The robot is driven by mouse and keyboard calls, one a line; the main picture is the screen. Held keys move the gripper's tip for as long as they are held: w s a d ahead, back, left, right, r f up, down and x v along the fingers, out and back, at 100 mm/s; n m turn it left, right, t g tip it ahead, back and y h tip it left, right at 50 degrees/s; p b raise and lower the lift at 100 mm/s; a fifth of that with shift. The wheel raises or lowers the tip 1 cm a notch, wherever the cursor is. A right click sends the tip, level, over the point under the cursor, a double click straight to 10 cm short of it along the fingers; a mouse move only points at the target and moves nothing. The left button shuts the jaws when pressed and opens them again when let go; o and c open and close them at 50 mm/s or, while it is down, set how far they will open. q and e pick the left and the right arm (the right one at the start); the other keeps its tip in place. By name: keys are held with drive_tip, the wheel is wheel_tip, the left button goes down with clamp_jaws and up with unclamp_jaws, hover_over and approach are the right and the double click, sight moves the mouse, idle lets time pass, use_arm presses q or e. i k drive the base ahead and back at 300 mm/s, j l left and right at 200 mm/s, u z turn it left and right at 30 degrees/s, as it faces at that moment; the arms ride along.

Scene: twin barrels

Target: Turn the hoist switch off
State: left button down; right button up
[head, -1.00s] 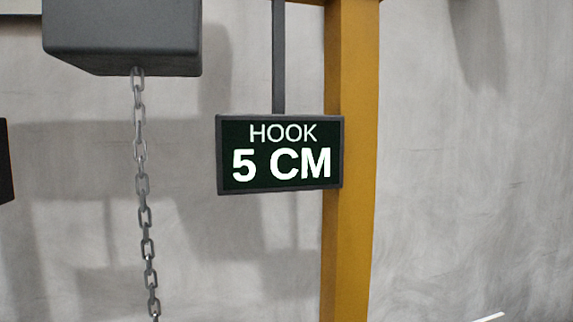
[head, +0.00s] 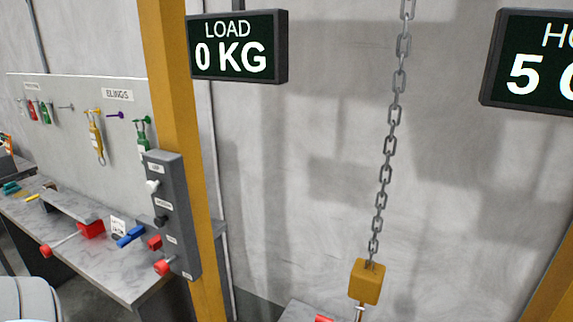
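A grey control box (head: 174,215) is fixed to a yellow post (head: 172,80) left of centre in the head view. Down its left face are a white knob (head: 152,186), a black knob (head: 160,220), a red block-like control (head: 155,242) and a red knob (head: 163,267) at the bottom. Its small labels are too small to read, so I cannot tell which control is the hoist switch or how it is set. The hoist chain (head: 387,165) hangs straight with an orange hook block (head: 367,281) at its end. Neither gripper is in view.
A load display (head: 238,47) reads 0 KG; another display (head: 535,62) at the right edge is cut off. A workbench (head: 120,265) with tools and a pegboard (head: 70,130) stand at the left. Part of another surface (head: 300,312) shows at the bottom.

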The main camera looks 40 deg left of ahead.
sight(161, 267)
drive_tip(key=u, duration=2.2)
drive_tip(key=i+j, duration=0.1)
drive_tip(key=j, duration=0.55)
drive_tip(key=i+j, duration=0.1)
drive_tip(key=j, duration=0.6)
